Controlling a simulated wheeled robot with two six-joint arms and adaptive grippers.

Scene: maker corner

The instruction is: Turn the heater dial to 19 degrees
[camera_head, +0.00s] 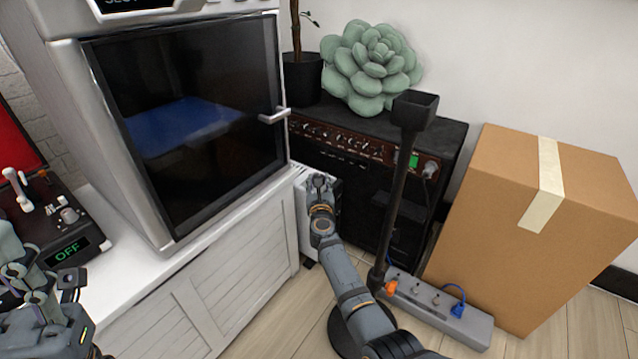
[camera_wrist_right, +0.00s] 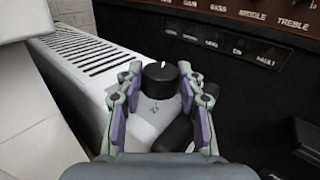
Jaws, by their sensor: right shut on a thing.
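The heater (camera_wrist_right: 88,62) is a white box with a slotted top grille; in the head view its white side (camera_head: 301,205) shows only partly, behind my right arm. Its dial (camera_wrist_right: 158,72) is a round black knob with a white pointer mark, at the heater's end. My right gripper (camera_head: 320,184) is at the heater; in the right wrist view its two purple-padded fingers (camera_wrist_right: 160,84) stand on either side of the dial and are shut on it. No degree numbers are readable. My left gripper (camera_head: 20,270) is at the lower left, its fingers unclear.
A black amplifier (camera_head: 345,170) stands close beside the heater. A white cabinet (camera_head: 215,290) is on the left. A black stand pole (camera_head: 400,190), a power strip (camera_head: 440,310) and a cardboard box (camera_head: 510,220) are on the right.

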